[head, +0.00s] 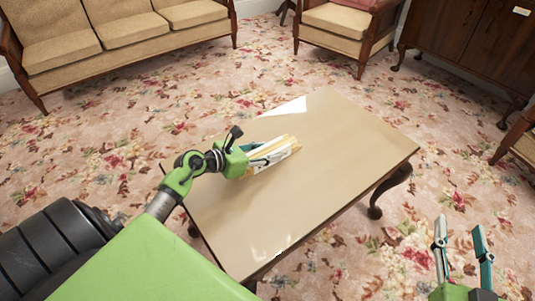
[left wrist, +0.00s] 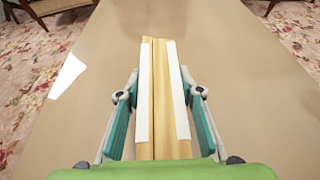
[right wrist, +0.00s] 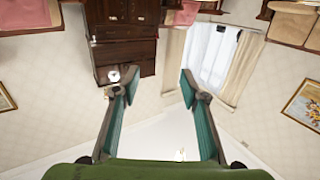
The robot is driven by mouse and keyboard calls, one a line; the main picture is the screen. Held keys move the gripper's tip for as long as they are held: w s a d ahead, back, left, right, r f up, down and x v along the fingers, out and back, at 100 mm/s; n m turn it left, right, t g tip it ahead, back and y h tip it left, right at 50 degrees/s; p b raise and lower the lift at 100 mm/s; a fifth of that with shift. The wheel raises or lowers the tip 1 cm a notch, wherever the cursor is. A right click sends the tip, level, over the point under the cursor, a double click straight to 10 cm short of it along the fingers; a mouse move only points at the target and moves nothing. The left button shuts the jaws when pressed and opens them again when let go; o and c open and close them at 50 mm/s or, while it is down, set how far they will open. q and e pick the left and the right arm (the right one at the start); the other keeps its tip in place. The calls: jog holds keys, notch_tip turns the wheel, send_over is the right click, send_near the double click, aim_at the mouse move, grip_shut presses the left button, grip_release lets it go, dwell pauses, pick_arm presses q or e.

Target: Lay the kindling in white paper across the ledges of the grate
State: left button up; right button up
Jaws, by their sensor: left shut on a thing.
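The kindling in white paper (head: 284,148) is a bundle of pale yellow sticks with white paper along it. It is at the middle of the low table in the head view. In the left wrist view the kindling (left wrist: 168,90) points away from me, between the teal finger pads. My left gripper (head: 265,153) is shut on it, at or just above the tabletop; I cannot tell if it touches. My right gripper (head: 460,230) is open and empty, over the carpet right of the table. The right wrist view shows its fingers (right wrist: 156,82) spread wide. No grate is in view.
The brown table (head: 330,180) has a clear top around the bundle, with a bright white patch (head: 286,107) at its far left. A sofa (head: 120,35), an armchair (head: 345,25) and a dark cabinet (head: 465,45) stand beyond. Floral carpet (head: 120,155) lies open between them.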

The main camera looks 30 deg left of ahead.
dwell(0.4)
pick_arm(q)
jog(key=shift+f, duration=0.1)
jog(key=o, duration=1.2)
